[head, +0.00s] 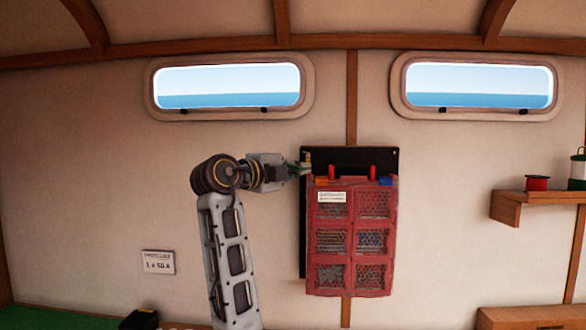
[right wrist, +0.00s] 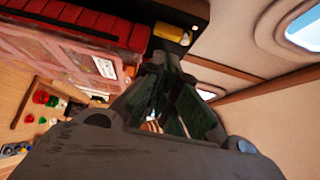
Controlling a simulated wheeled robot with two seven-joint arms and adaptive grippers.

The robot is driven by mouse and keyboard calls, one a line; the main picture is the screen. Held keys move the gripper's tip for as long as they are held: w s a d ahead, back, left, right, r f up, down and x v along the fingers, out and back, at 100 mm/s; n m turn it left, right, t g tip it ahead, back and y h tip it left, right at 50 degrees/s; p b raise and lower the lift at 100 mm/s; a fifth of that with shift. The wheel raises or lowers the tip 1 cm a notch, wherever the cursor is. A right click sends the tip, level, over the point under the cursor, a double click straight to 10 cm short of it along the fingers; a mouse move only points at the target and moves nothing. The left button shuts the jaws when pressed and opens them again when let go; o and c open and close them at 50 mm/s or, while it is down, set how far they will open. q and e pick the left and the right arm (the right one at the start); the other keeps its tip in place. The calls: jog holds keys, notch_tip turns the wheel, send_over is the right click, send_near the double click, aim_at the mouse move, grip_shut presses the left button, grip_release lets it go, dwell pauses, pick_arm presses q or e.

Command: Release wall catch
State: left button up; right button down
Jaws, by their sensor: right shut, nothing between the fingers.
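A red organiser (head: 350,240) with mesh-fronted pockets hangs on a black backboard (head: 350,158) on the wall. At the backboard's top left corner is a small yellowish piece (head: 306,158), which may be the catch. My right gripper (head: 301,168) is at that corner, shut and empty, its tips close to the piece; I cannot tell if they touch. In the right wrist view a yellow piece (right wrist: 171,33) sits just past the fingertips (right wrist: 168,66), beside the organiser's red top (right wrist: 85,20). My left gripper is not in view.
Two red hooks (head: 372,172) stand at the organiser's top, with an orange block (head: 321,181) and a blue block (head: 385,181). A wooden shelf (head: 512,208) with a red pot (head: 537,183) is at right. The wall left of my arm is mostly clear.

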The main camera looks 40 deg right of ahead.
aim_at(312, 174)
jog(key=d, duration=0.3)
jog(key=w+d+p, duration=0.1)
jog(key=d, duration=0.2)
jog(key=shift+w+d, duration=0.1)
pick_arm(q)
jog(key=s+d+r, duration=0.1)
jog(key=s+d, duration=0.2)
pick_arm(e)
jog(key=shift+w+d, duration=0.1)
jog(key=shift+d, duration=0.3)
jog(key=shift+w+f+m+y, duration=0.1)
jog(key=shift+m+y, duration=0.3)
jog(key=shift+w+a+f+b, duration=0.15)
jog(key=shift+a+b, duration=0.1)
jog(key=shift+b, duration=0.3)
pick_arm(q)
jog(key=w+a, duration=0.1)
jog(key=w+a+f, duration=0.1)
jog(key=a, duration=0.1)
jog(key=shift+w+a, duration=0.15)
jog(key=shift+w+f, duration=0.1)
